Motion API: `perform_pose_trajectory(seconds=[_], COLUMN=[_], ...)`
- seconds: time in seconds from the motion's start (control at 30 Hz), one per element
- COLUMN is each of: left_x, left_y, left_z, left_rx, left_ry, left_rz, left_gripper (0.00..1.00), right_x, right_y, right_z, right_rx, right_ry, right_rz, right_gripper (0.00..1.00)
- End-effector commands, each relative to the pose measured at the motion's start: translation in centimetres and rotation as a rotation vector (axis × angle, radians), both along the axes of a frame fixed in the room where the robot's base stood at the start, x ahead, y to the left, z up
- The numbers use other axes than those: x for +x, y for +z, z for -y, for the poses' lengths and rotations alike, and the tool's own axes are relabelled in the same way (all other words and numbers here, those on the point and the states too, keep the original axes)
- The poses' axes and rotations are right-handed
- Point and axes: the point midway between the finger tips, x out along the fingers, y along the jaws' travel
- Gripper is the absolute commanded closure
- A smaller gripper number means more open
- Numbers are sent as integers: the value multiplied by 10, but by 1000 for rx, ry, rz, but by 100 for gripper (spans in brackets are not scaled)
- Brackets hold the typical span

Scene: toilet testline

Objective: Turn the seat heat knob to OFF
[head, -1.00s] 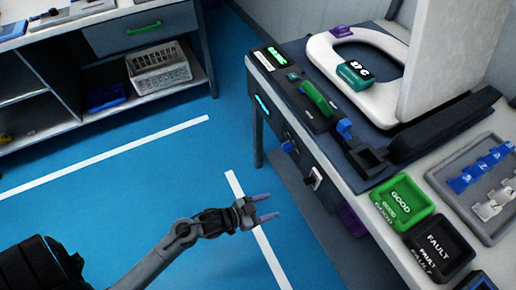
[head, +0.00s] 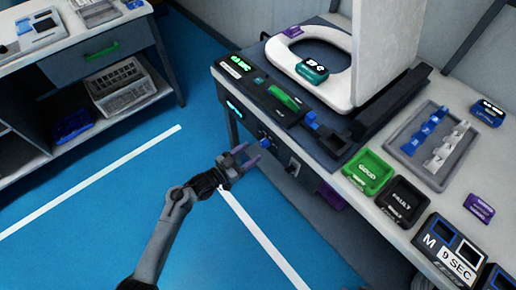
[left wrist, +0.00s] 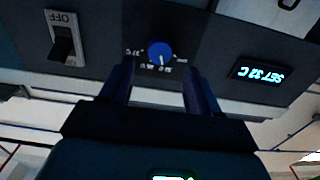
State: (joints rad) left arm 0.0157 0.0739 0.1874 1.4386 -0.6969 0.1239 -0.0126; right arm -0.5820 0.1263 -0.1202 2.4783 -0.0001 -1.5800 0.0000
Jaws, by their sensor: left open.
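The blue round knob (left wrist: 160,50) is on the dark front panel, with small white labels around it in the left wrist view. The labels are too small to read surely, and I cannot tell its setting from its pointer. In the head view the knob (head: 265,143) shows small on the bench front. My left gripper (head: 250,161) is open and empty, just in front of the panel. In the left wrist view its fingers (left wrist: 159,70) stand apart on either side below the knob, without visible contact. My right gripper is not in view.
A rocker switch (left wrist: 63,42) marked OFF sits on the panel's other side. Above, the bench carries the toilet seat (head: 337,90), a green GOOD tray (head: 368,172) and a black FAULT tray (head: 402,203). Floor before the bench is clear.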

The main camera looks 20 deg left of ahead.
Motion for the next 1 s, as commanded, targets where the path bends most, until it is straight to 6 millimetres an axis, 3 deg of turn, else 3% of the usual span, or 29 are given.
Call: perform_pose_trajectory(seconds=[0.3, 0.73, 0.77, 1.0], left_x=[35, 42, 41, 41], left_y=[-1, 0, 0, 0], left_z=[19, 23, 23, 23], left_rx=[0, 0, 0, 0], left_ry=[0, 0, 0, 0], left_rz=[1, -1, -1, -1], left_gripper=[38, 38, 40, 77], right_x=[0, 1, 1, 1], right_y=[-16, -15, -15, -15], right_z=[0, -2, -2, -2], right_rx=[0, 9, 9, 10], right_ry=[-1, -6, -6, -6], right_rz=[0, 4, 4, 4], right_gripper=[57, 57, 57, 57])
